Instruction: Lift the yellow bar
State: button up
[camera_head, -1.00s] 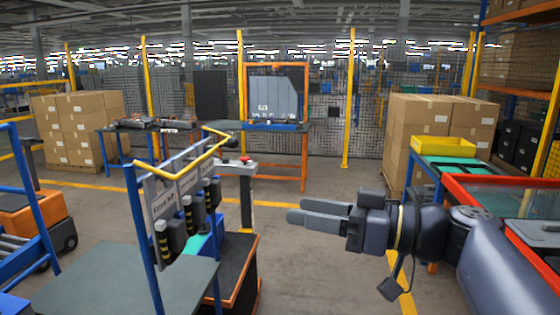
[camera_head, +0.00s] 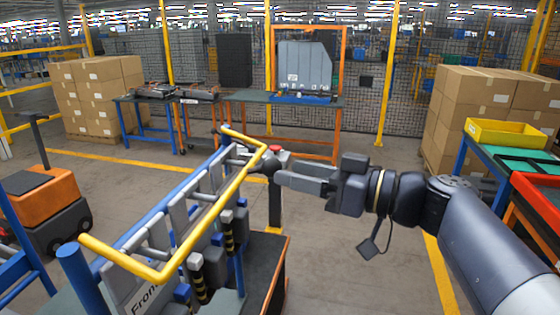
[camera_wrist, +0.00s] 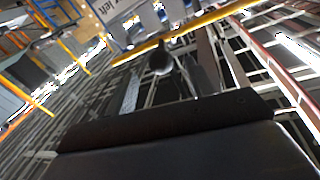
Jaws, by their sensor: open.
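The yellow bar (camera_head: 216,206) is a bent tube on the blue-framed stand (camera_head: 151,235) at the left of the head view. It runs from near left to its far right corner. My gripper (camera_head: 280,175) is open and points left, with its fingertips by that corner and by a dark round knob (camera_head: 268,163). Whether the fingers touch the bar or straddle it cannot be told. In the wrist view the bar (camera_wrist: 215,16) crosses the top diagonally, and the dark knob (camera_wrist: 160,61) shows in front of it.
A red button (camera_head: 275,149) on a post stands just behind the fingertips. An orange vehicle (camera_head: 40,205) is at left. A yellow bin (camera_head: 507,133) sits on the right bench. Cartons (camera_head: 465,105) and an orange-framed bench (camera_head: 315,132) stand behind. Floor right of the stand is clear.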

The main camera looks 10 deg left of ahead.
aim_at(272, 168)
jog(key=shift+p+x, duration=0.7)
jog(key=shift+x, duration=1.9)
jog(key=shift+c, duration=0.5)
grip_shut()
